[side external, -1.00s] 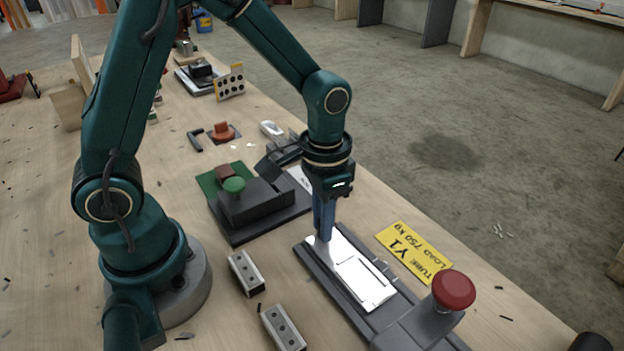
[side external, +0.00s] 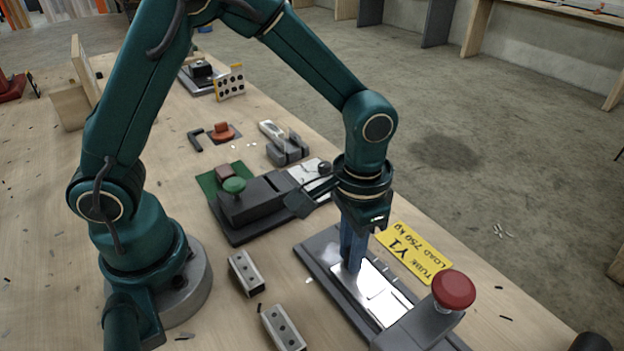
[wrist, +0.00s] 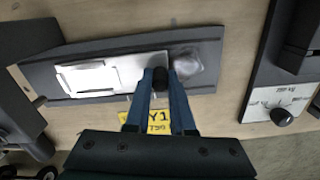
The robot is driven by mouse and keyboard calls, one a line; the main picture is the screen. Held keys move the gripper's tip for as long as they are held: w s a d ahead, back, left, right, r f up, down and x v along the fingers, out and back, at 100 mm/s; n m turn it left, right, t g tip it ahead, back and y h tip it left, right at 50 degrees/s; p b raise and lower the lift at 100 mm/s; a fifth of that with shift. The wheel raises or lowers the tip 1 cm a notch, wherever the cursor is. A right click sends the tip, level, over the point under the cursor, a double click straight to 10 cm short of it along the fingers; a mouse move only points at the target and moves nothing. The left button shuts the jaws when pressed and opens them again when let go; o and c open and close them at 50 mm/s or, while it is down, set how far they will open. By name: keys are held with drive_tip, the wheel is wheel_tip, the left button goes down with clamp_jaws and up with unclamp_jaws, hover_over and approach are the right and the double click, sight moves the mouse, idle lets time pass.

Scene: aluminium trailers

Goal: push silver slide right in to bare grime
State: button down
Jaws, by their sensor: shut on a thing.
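The silver slide (side external: 388,300) is a bright flat plate lying along the long grey base (side external: 318,258), on the side towards the red-knobbed block. It also shows in the wrist view (wrist: 88,78). My gripper (side external: 352,266) points down at the slide's near-arm end. In the wrist view my gripper (wrist: 160,80) is shut on a small dark knob (wrist: 160,75) at the slide's end. A dull, smudgy patch of grime (wrist: 187,58) lies bare on the base beside that end. In the side view my fingers hide part of the slide.
A grey block (side external: 425,326) with a red mushroom knob (side external: 453,289) stands at the base's far end. A yellow label (side external: 414,252) lies alongside.

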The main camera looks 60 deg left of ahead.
sight(380, 297)
drive_tip(key=d, duration=0.6)
drive_tip(key=shift+d, duration=0.4)
drive_tip(key=c, duration=0.8)
unclamp_jaws()
drive_tip(key=shift+o, duration=0.2)
drive_tip(key=shift+r, duration=2.6)
drive_tip(key=shift+a, duration=0.1)
